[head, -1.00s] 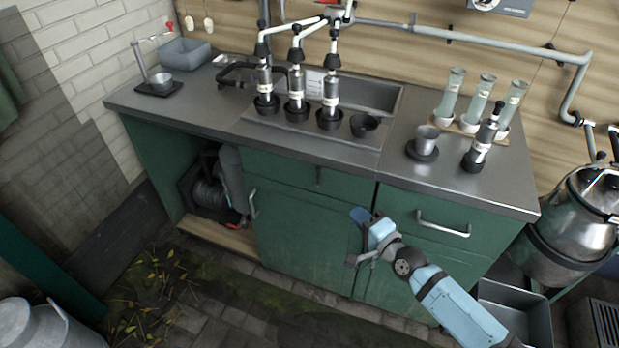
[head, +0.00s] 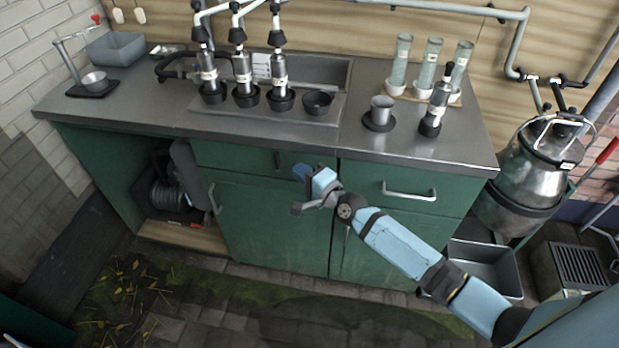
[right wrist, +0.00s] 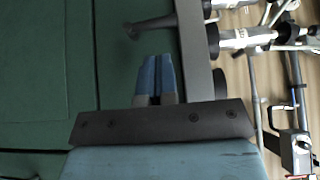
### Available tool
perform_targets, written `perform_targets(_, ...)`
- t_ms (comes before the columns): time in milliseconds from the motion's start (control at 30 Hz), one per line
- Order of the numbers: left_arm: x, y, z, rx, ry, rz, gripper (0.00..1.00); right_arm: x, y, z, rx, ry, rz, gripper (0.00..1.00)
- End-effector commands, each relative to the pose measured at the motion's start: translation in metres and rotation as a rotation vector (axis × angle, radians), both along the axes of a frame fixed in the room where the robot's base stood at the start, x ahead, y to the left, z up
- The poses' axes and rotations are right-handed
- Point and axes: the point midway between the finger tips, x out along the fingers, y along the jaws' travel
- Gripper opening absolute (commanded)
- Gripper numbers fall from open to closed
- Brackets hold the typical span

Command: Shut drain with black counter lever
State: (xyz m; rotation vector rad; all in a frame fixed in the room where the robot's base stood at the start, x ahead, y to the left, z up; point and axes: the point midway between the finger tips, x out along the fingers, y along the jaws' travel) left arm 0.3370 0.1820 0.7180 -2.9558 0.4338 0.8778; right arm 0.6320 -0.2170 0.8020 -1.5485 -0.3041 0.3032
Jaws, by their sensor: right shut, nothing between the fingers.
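The black counter lever (head: 277,160) is a small dark handle hanging down from the counter's front edge below the sink. In the right wrist view the lever (right wrist: 150,25) juts from the counter edge, beyond my fingertips, with a gap between them. My right gripper (head: 303,173) is just right of the lever and slightly lower, in front of the green cabinet. Its blue fingers (right wrist: 157,72) are together and empty in the right wrist view. The sink (head: 315,72) is set in the counter; its drain is hidden. My left gripper is not in view.
The counter (head: 345,140) overhangs green doors. Drawer handle (head: 408,191) and door handle (head: 212,198) stick out on either side of my gripper. Dark-based metal cylinders (head: 243,80) stand by the sink. A metal churn (head: 535,165) is at right.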

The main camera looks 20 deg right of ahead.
Motion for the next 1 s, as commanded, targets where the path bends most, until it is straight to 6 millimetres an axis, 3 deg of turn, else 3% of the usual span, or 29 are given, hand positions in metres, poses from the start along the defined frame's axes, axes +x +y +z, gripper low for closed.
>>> perform_targets(100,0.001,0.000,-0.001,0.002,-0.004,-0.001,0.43,0.021,0.009,0.000,0.001,-0.002,0.000,0.00)
perform_targets(300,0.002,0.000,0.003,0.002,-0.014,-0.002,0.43,0.041,0.017,0.000,0.000,-0.001,0.001,0.00)
perform_targets(767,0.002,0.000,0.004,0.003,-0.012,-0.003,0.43,0.045,0.018,0.001,-0.003,0.002,0.000,0.00)
perform_targets(1000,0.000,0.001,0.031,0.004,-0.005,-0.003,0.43,0.048,0.019,0.012,-0.061,0.040,-0.006,0.00)
